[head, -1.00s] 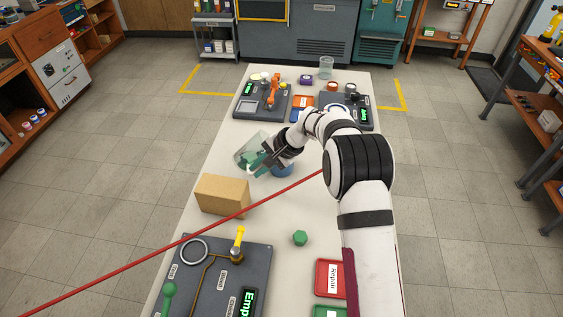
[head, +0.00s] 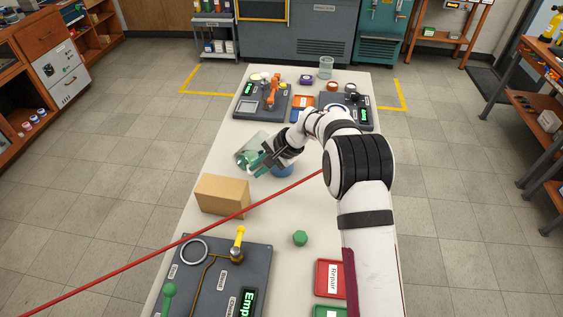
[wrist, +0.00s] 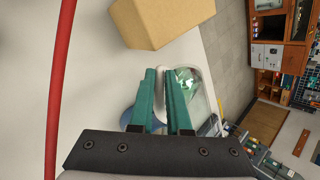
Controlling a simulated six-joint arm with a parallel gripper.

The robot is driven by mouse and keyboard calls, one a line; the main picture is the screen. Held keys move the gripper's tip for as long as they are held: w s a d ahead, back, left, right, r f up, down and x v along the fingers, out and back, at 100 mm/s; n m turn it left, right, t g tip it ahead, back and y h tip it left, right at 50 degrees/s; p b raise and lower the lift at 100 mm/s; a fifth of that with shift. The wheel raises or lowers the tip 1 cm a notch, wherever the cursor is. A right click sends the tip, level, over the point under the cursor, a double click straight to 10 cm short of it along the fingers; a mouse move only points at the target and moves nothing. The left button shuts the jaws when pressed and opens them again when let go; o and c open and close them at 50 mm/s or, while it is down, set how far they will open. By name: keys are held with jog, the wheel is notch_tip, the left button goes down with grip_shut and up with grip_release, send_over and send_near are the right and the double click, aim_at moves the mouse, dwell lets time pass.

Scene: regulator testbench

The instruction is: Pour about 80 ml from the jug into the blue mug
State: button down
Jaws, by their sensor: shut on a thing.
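The clear jug (head: 250,148) is tilted in the head view, a little beyond the cardboard box. My gripper (head: 257,166) is shut on the jug's handle side. In the wrist view the green fingers of my gripper (wrist: 170,85) close on a pale handle, and the jug's clear body (wrist: 200,84) shows to their right with something green seen in or through it. The blue mug (head: 283,171) stands on the table just right of the jug, partly hidden by my gripper and arm. In the wrist view the blue mug (wrist: 128,117) is mostly hidden behind the fingers. I cannot see the liquid level in the mug.
A cardboard box (head: 222,194) stands close in front of the jug. A red bar crosses the near view diagonally (head: 130,260). A green hexagonal piece (head: 300,238) and a red tray (head: 329,264) lie nearer. Dark test panels (head: 225,285) sit at both table ends.

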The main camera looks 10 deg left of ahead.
jog(key=shift+h, duration=0.3)
jog(key=shift+w+a+f+h+b, duration=0.15)
jog(key=shift+f+h+b, duration=0.25)
jog(key=shift+h+b, duration=0.55)
jog(key=shift+a+h+b, duration=0.2)
jog(key=shift+h+b, duration=0.15)
jog(key=shift+h, duration=0.2)
jog(key=shift+w+a+r+t+h+b, duration=0.15)
jog(key=shift+a+t+h+b, duration=0.15)
jog(key=shift+h, duration=0.25)
jog(key=shift+w+a+t+h+b, duration=0.2)
jog(key=shift+h+b, duration=0.2)
jog(key=shift+h, duration=0.15)
jog(key=shift+w+a+f+m+t+h+b, duration=0.2)
jog(key=shift+f+h+b, duration=0.1)
jog(key=shift+h, duration=0.15)
jog(key=shift+w+a+f+m+t+h+b, duration=0.1)
jog(key=shift+a+f+t+h+b, duration=0.15)
jog(key=shift+h, duration=0.2)
jog(key=shift+w+a+f+h, duration=0.1)
jog(key=shift+f+h, duration=0.4)
jog(key=shift+f, duration=0.05)
jog(key=shift+w+a+f+t+h+b, duration=0.3)
jog(key=shift+f+t+h+b, duration=0.2)
jog(key=shift+b, duration=0.25)
